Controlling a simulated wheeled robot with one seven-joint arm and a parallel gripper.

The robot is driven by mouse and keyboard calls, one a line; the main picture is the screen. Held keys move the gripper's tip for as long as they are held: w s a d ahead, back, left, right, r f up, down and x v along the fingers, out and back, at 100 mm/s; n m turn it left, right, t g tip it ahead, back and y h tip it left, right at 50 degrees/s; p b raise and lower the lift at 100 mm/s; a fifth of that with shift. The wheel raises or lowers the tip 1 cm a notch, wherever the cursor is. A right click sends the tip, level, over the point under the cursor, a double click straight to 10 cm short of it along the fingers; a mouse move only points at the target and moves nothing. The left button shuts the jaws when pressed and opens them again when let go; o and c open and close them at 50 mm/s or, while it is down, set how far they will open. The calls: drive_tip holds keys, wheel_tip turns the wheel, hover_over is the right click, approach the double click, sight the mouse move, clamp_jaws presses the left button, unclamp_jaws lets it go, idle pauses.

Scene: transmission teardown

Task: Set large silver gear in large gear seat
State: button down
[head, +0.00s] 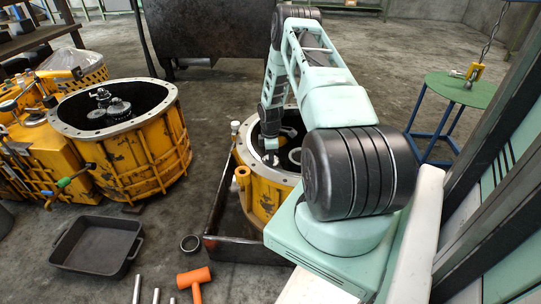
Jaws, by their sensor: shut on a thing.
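My gripper (270,148) is low inside the open top of the middle yellow housing (262,192), partly hidden by my arm. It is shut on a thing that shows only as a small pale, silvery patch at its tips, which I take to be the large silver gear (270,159). Most of it is hidden or too small to make out. A pale ring (295,155) shows beside it inside the housing. I cannot tell which part is the large gear seat. The left yellow housing (150,135) holds dark grey gears (118,109) on shafts.
The middle housing stands in a dark tray (240,249). A black pan (98,245), a small dark ring (190,243) and an orange mallet (194,277) lie in front. A green-topped stool (460,88) stands right. The floor between the housings is mostly clear.

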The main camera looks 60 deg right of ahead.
drive_tip(key=shift+f+b, duration=0.6)
drive_tip(key=shift+f, duration=0.6)
drive_tip(key=shift+f+b, duration=0.4)
drive_tip(key=shift+f, duration=0.2)
drive_tip(key=c, duration=0.9)
unclamp_jaws()
drive_tip(key=shift+c, duration=0.2)
wheel_tip(320, 180, up, 18)
drive_tip(key=p, duration=0.5)
drive_tip(key=shift+f, duration=0.25)
